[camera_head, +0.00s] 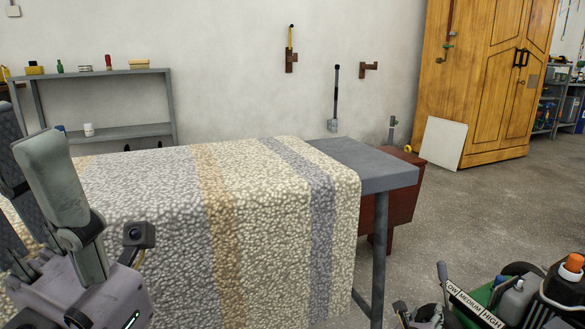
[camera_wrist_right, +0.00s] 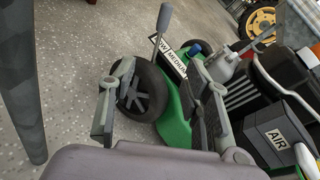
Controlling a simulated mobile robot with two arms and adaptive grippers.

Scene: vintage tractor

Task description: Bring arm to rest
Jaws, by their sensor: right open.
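My right gripper (camera_head: 422,316) shows at the bottom edge of the head view, at the left side of a green machine (camera_head: 478,312). In the right wrist view, my right gripper (camera_wrist_right: 158,78) has its two fingers wide apart with nothing held between them. Behind the fingers are the green machine's body (camera_wrist_right: 178,125) and a black wheel (camera_wrist_right: 143,91). I cannot tell whether a finger touches the machine. My left gripper (camera_head: 38,160) points up at the left edge of the head view, in front of the covered table.
A table with a patterned cloth (camera_head: 265,215) fills the middle, its bare grey end (camera_head: 375,172) at right. Behind are a grey shelf (camera_head: 125,132), a wooden cabinet (camera_head: 470,85) and a leaning white panel (camera_head: 442,141). Open floor (camera_head: 500,205) lies right of the table.

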